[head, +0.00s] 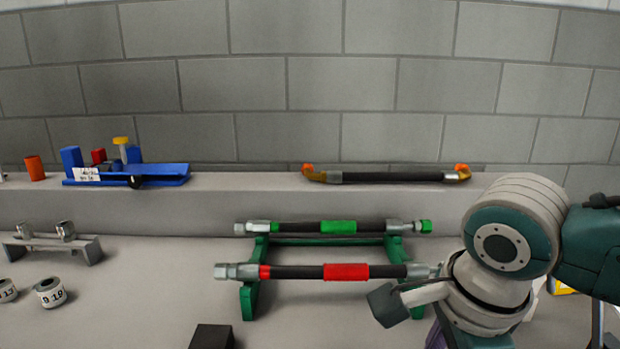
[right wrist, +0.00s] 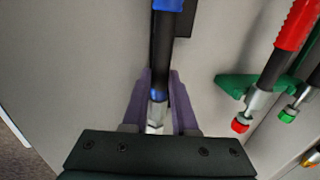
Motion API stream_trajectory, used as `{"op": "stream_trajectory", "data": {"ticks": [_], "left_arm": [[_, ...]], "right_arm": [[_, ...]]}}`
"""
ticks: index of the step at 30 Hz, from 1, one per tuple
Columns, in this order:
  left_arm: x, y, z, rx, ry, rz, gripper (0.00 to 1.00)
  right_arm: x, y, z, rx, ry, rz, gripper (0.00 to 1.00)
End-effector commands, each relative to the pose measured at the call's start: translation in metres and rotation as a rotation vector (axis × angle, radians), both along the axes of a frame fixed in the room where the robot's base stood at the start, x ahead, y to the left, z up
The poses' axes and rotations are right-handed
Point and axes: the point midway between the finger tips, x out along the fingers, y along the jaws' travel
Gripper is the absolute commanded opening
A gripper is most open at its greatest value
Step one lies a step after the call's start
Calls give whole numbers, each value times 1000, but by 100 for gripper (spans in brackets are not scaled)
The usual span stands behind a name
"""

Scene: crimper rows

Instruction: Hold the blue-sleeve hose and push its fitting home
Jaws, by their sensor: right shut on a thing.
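The blue-sleeve hose shows in the right wrist view as a black hose (right wrist: 161,55) with a blue sleeve (right wrist: 168,5) at the top edge. A blue band (right wrist: 158,96) and its metal fitting (right wrist: 155,115) sit at the near end. My right gripper (right wrist: 160,88) has its purple fingers on either side of this end and is shut on it. The fitting's lower part is hidden behind the gripper body. In the head view my right gripper is mostly out of frame at the bottom right, and the blue-sleeve hose does not show. My left gripper is in neither view.
A green rack (head: 249,300) bears a red-sleeve hose (head: 300,272) and a green-sleeve hose (head: 300,227). A black block (head: 212,337) stands at the front. An orange-capped hose (head: 390,177) and a blue tool (head: 150,175) lie on the back ledge. Numbered collars (head: 50,292) lie left.

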Motion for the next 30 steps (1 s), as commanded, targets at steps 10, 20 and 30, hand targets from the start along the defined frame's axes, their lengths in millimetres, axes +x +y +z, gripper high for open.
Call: {"op": "stream_trajectory", "data": {"ticks": [10, 20, 30], "left_arm": [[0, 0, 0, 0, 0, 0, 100], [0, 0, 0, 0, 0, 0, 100], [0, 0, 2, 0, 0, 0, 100]], "right_arm": [[0, 1, 0, 2, -1, 0, 0], [0, 0, 0, 1, 0, 0, 0], [-1, -1, -6, -2, 2, 0, 0]]}}
